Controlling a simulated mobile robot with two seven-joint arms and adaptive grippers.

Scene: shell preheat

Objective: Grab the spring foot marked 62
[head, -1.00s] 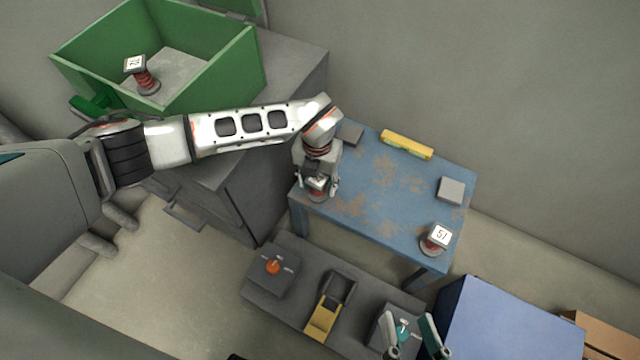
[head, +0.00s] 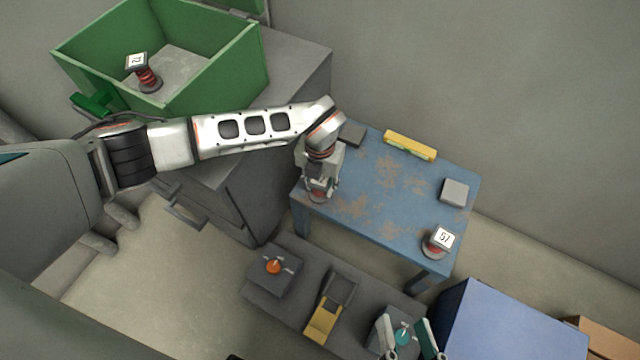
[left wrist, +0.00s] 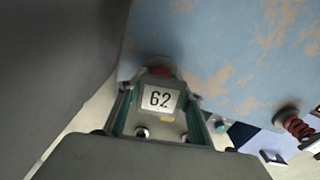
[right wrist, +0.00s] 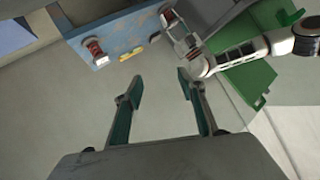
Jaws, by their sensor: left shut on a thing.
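The spring foot marked 62 (left wrist: 160,98) stands on the blue table (head: 385,200) near its left end, its number plate facing up in the left wrist view. My left gripper (head: 318,190) is shut on it, with one finger on each side of the plate. In the head view the gripper hides most of this foot. My right gripper (right wrist: 155,80) is open and empty, away from the table; it also shows at the bottom of the head view (head: 408,335).
A spring foot marked 57 (head: 436,243) stands at the table's right corner. Another, marked 72 (head: 146,76), stands in the green bin (head: 215,75). A yellow bar (head: 409,145) and grey blocks (head: 455,191) lie on the table. A dark cabinet (head: 250,190) adjoins its left end.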

